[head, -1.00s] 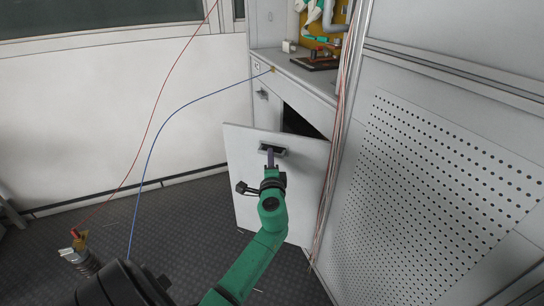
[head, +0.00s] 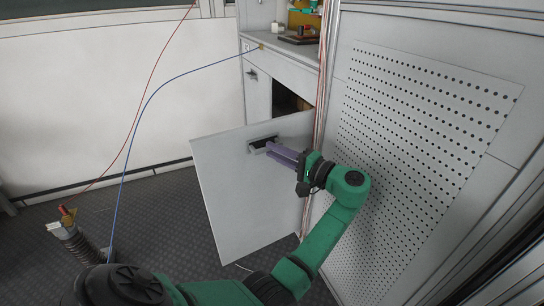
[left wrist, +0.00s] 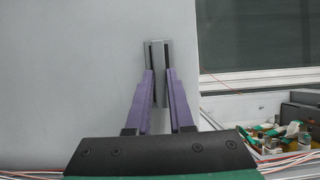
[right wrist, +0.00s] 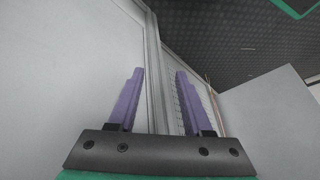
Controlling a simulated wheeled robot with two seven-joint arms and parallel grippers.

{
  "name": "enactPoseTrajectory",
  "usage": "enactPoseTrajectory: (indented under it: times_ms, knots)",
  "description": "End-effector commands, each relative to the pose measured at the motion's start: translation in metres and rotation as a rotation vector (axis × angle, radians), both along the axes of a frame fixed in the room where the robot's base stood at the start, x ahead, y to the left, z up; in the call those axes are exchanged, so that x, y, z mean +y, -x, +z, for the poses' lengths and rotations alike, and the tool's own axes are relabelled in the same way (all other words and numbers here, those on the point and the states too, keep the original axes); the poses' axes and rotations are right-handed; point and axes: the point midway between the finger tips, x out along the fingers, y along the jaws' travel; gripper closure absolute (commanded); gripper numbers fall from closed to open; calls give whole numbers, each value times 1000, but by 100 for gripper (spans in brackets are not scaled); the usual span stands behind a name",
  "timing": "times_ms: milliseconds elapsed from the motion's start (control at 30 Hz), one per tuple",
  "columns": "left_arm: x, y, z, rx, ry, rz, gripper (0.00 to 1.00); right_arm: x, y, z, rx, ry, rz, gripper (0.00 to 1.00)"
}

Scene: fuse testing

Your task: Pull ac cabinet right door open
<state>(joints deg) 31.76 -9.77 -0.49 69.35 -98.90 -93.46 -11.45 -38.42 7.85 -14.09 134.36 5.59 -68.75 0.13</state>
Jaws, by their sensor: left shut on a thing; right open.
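The AC cabinet's right door (head: 235,195) is a light grey panel standing partly open, swung out from the cabinet (head: 263,48). A dark gap (head: 287,98) shows behind its top edge. Its dark handle (head: 259,140) is near the top. My left gripper (head: 270,150) has its purple fingers on the handle and is shut on it. The left wrist view also shows the handle (left wrist: 158,46) between the fingertips. My right gripper (right wrist: 156,82) is open and empty in the right wrist view, with pale panels beyond it. It is not seen in the head view.
A large perforated grey panel (head: 430,120) stands close to the right of my left arm. Red and blue cables hang at the left, and more wires run along the cabinet's right edge. Items sit on the cabinet top (head: 293,52). Dark floor (head: 150,225) lies left of the door.

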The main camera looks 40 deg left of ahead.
Motion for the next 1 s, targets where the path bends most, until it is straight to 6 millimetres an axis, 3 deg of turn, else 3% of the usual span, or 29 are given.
enactPoseTrajectory:
  times_ms: [233,700,733,800,1000]
  knots:
    - [-7,-1,-1,0,0,73,100,19,-10,-14,-93,-64,9,50]
    - [-8,-1,0,0,0,89,100,23,-12,-14,-112,-77,8,50]
    - [-8,-1,0,0,0,89,72,23,-12,-14,-113,-76,8,50]
    - [-8,-1,0,0,0,89,50,23,-12,-14,-113,-76,8,50]
    - [-8,-1,0,0,0,89,50,23,-12,-14,-113,-76,8,50]
